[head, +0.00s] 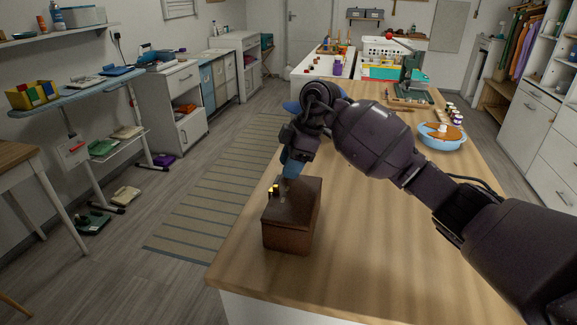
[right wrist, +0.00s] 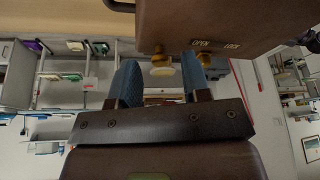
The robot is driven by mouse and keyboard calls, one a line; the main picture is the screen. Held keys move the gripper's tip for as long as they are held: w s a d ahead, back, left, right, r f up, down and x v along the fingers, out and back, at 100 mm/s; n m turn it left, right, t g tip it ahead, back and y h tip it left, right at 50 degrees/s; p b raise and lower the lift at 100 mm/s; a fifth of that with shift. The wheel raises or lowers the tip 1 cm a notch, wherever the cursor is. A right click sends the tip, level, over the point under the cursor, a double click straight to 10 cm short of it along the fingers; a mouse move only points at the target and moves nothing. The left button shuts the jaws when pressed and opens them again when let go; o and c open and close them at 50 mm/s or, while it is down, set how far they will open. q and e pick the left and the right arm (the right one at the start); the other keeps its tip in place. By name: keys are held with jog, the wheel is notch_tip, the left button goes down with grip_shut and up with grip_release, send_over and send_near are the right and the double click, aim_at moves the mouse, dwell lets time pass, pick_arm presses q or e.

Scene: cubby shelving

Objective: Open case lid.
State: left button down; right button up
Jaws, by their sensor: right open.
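The case (head: 285,232) is a small dark brown box standing upright on the near left part of the wooden table. Its lid (head: 305,196) looks shut. Small brass knobs (head: 272,189) show on its left side near the top. In the right wrist view the case's brown face (right wrist: 225,25) carries the words OPEN and LOCK. My right gripper (head: 288,168) is at the case's upper edge. In the right wrist view its blue fingers are apart, with a brass knob (right wrist: 162,66) showing between them; I cannot tell whether they touch it. My left gripper is out of view.
The wooden table (head: 375,240) is clear to the right of the case. A blue bowl (head: 442,138) and several small bottles (head: 454,114) stand at its far right. A green machine (head: 411,75) stands at the back. The table's left edge is close to the case.

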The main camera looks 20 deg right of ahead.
jog(key=shift+a+f, duration=0.1)
jog(key=shift+f, duration=0.1)
jog(key=shift+c, duration=0.2)
grip_shut()
